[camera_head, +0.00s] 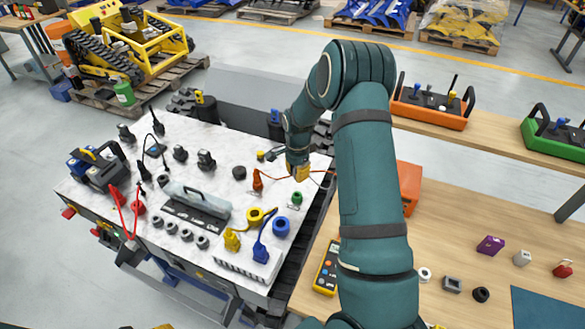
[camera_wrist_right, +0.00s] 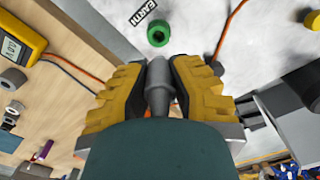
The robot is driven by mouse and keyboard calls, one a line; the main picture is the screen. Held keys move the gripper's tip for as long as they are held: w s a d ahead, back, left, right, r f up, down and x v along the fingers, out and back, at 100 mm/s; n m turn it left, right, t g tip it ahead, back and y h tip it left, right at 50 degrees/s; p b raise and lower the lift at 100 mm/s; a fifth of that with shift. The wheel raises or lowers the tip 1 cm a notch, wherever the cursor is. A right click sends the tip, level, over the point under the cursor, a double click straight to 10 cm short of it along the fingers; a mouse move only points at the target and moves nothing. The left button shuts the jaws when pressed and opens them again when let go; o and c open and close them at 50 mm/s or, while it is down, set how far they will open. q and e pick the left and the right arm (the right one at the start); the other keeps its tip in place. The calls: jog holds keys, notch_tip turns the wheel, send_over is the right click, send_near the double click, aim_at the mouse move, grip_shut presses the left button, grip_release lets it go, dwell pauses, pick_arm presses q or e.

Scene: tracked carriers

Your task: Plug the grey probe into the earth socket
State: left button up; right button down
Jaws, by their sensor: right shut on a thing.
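My right gripper (camera_head: 299,174) is over the right part of the white carrier top. In the right wrist view its yellow fingers (camera_wrist_right: 158,82) are shut on the grey probe (camera_wrist_right: 158,98), whose tip points up the picture. The earth socket is a round green socket (camera_head: 297,198) with a dark hole, just in front of the gripper in the head view. In the wrist view the green socket (camera_wrist_right: 159,34) lies beyond the probe tip, beside an EARTH label (camera_wrist_right: 143,12). The probe looks apart from it. The probe is hidden in the head view. My left gripper is not in view.
An orange plug (camera_head: 257,182) with a cable stands left of the gripper. Blue (camera_head: 281,227) and yellow (camera_head: 255,217) round parts stand nearer. A yellow meter (camera_head: 327,269) lies on the wooden table (camera_head: 455,220).

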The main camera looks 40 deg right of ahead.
jog(key=shift+s, duration=0.2)
jog(key=shift+w+f+b, duration=0.1)
jog(key=shift+f+b, duration=1.05)
jog(key=shift+f, duration=0.5)
jog(key=shift+f+b, duration=0.85)
jog(key=shift+f, duration=0.4)
jog(key=shift+f+b, duration=0.9)
jog(key=shift+f, duration=0.45)
dwell(0.6)
jog(key=c, duration=0.9)
grip_release()
